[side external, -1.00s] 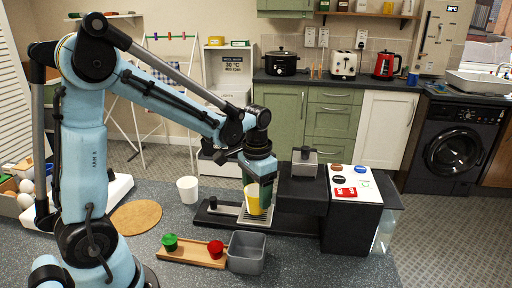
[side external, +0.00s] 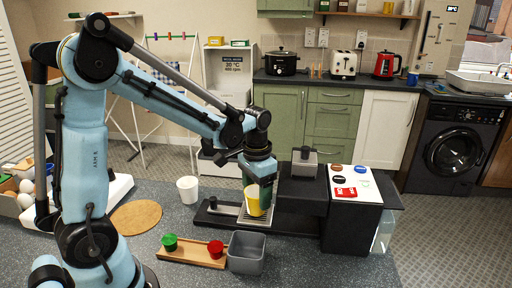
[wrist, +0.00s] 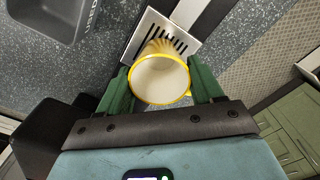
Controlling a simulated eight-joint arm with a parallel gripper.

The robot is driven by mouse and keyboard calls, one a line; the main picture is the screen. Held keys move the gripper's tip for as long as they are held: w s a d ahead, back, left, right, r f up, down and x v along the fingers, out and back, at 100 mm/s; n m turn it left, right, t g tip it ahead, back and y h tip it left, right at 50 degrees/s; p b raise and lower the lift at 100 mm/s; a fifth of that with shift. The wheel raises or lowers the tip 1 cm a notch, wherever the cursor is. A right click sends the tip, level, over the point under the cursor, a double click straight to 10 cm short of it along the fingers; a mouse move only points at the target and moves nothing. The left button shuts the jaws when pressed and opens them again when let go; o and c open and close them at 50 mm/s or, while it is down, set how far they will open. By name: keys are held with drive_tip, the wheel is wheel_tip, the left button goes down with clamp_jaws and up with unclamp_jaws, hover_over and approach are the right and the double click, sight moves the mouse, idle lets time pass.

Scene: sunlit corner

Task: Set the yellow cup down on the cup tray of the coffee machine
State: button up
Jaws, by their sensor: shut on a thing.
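The yellow cup (side external: 254,200) is held by my gripper (side external: 258,190) at the cup tray (side external: 243,220) of the coffee machine (side external: 303,189). In the wrist view the cup (wrist: 160,80) has a yellow rim and pale inside, and my two green fingers (wrist: 160,92) close on its sides. The slotted metal tray also shows in the wrist view (wrist: 150,25), beyond and under the cup. The cup looks roughly upright. Whether its base touches the tray is hard to tell.
A grey bin (side external: 246,253) stands in front of the tray, beside a wooden holder (side external: 190,254) with a green capsule (side external: 169,242) and a red capsule (side external: 215,249). A white cup (side external: 187,189) and a round cork mat (side external: 136,217) lie to the left.

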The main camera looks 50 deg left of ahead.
drive_tip(key=shift+f, duration=0.3)
drive_tip(key=o, duration=1.2)
drive_tip(key=shift+o, duration=0.3)
drive_tip(key=shift+r, duration=0.15)
wheel_tip(320, 180, up, 8)
idle(0.4)
drive_tip(key=shift+s+d+r+t, duration=0.15)
drive_tip(key=shift+s+d+t, duration=0.3)
drive_tip(key=shift+s, duration=0.1)
drive_tip(key=shift+s+d+r+t, duration=0.15)
drive_tip(key=shift+s+d+t, duration=0.3)
drive_tip(key=shift+s, duration=0.1)
drive_tip(key=s+d+t, duration=0.4)
drive_tip(key=s+t, duration=0.1)
drive_tip(key=shift+f, duration=0.35)
